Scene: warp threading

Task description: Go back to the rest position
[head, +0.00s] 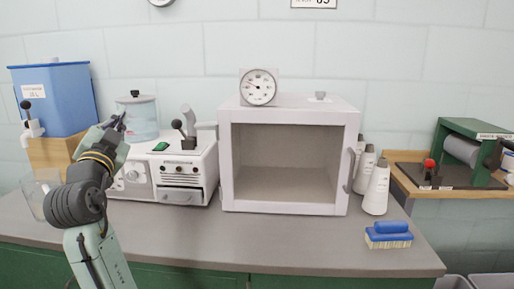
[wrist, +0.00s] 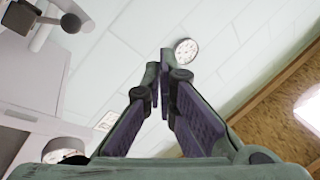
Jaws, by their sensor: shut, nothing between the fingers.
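My gripper (head: 119,122) is at the upper left in the head view, raised in front of the blue-lidded jar and the white machine. It points up and away from the counter. In the wrist view my gripper (wrist: 160,75) has its two fingers together at the tips, with nothing held between them. The wall and a round wall clock (wrist: 186,51) show beyond the fingertips.
A white open-fronted cabinet (head: 228,170) with a gauge (head: 258,88) on top stands mid-counter. White bottles (head: 376,190) and a blue brush (head: 388,230) are to its right. A white machine (head: 140,185), a blue tank (head: 62,100) and a clear beaker (head: 38,190) are at left. The front counter is clear.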

